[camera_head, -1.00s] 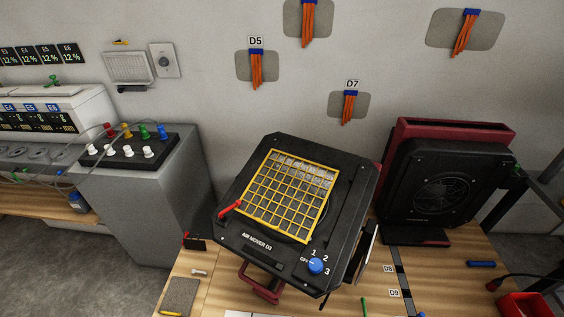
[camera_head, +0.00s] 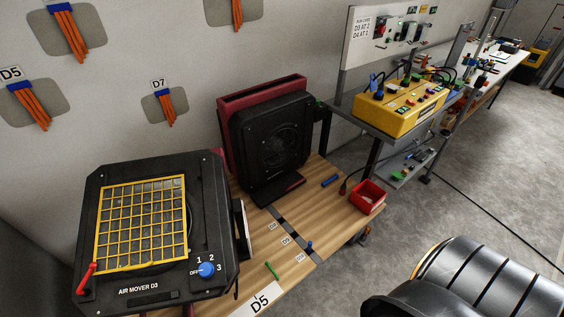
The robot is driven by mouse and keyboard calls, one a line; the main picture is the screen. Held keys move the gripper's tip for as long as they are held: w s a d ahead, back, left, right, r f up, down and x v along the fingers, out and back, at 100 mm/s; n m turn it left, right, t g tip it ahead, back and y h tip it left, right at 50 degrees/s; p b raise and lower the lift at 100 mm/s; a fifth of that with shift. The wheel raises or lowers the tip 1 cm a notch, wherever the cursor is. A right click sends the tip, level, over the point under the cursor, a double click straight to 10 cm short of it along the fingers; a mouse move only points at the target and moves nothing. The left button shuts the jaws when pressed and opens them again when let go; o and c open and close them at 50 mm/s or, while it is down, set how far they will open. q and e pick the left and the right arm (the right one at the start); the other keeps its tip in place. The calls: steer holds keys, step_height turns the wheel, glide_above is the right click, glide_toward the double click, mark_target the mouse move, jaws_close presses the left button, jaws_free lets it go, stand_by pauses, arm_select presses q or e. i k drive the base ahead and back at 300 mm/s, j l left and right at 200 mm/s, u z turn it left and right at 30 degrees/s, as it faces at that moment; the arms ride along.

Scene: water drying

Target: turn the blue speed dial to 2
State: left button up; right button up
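The blue speed dial (camera_head: 206,270) sits at the lower right corner of the black air mover D3 (camera_head: 222,235). No gripper is seen in the head view. A black ribbed, rounded form (camera_head: 490,285) fills the lower right and is clear of the dial.
A second black and red air mover (camera_head: 270,140) stands behind on the wooden table (camera_head: 325,215). A yellow control box (camera_head: 400,108) stands on a grey stand. Grey floor is open at right.

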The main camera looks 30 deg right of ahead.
mark_target(206, 270)
steer(key=z, duration=0.8)
steer(key=k+u, duration=0.3)
steer(key=u, duration=0.2)
steer(key=k+j+u, duration=0.15)
steer(key=k+u, duration=0.15)
steer(key=u, duration=0.2)
